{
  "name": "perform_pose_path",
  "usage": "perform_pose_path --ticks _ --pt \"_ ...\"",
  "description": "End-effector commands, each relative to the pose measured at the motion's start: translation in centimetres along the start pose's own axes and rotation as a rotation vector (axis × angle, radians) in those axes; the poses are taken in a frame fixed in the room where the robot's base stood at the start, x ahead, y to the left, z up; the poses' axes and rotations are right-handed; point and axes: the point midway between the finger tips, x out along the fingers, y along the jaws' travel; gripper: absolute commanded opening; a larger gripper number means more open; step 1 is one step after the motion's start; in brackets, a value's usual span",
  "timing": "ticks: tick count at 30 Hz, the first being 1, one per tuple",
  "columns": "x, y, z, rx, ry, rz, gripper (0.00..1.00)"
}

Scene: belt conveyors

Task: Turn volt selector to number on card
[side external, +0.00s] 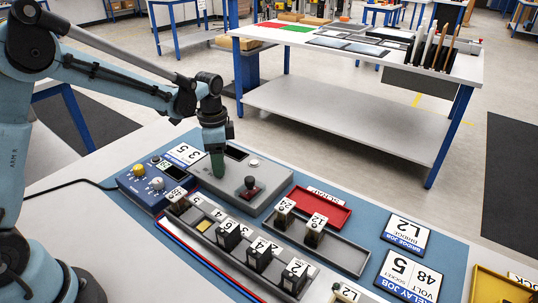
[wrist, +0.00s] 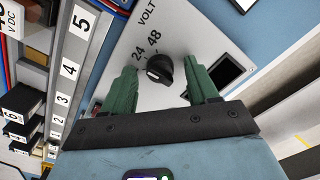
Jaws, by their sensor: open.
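The volt selector (wrist: 160,68) is a round black knob with a small white mark on a light grey panel. "VOLT", "24" and "48" are printed beside it. The mark appears at the knob's lower left; which number it points to is unclear. My gripper (wrist: 163,72) is open, its green fingers on either side of the knob, with gaps visible. In the side external view my gripper (side external: 217,168) points down over the back left of the grey box (side external: 225,190) and hides the selector. The relay job card (side external: 408,276) reads 48 VOLT, SOCKET 5.
A bridge job card (side external: 405,232) reads L2. A red and black switch (side external: 250,187) stands on the grey box. In front lies a rack (side external: 225,243) of numbered relays. A red scrap tray (side external: 318,207) and a blue control box (side external: 150,182) flank the box.

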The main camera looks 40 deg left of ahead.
Motion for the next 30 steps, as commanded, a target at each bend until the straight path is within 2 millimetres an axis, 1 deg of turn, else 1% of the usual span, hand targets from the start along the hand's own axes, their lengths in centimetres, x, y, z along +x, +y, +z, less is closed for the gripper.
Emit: perform_pose_path --ticks 1,2,12,17,22,26,30 --pt "-0.01 0.00 0.00 0.000 0.000 0.000 0.59" --pt "-0.01 0.00 0.00 0.000 0.000 0.000 0.56" --pt "-0.04 0.00 0.00 0.000 0.000 0.000 0.04" --pt "-0.04 0.00 0.00 0.006 0.000 0.000 0.03" --pt "-0.05 0.00 0.00 0.049 0.000 0.001 0.03" --pt "-0.05 0.00 0.00 0.119 0.000 0.001 0.03" --pt "-0.05 0.00 0.00 0.224 0.000 0.001 0.03"
